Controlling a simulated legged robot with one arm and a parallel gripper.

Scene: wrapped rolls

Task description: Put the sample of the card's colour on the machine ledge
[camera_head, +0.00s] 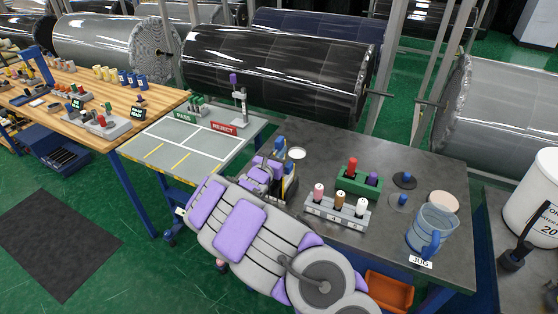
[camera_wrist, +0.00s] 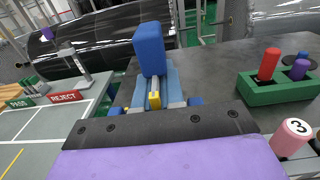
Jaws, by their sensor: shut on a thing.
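My gripper (camera_head: 283,168) is at the near left edge of the dark table. A red sample (camera_head: 352,164) and a purple sample (camera_head: 373,179) stand in a green rack (camera_head: 346,184) to the right. I cannot make out the colour card or tell which surface is the machine ledge.
A grey rack (camera_head: 325,210) holds pink, brown and white pegs. A blue jug (camera_head: 431,228) stands at the right, near two discs with blue knobs. The mat left of my arm has PASS (camera_head: 186,116) and REJECT (camera_head: 223,128) signs. The dark table's back middle is clear.

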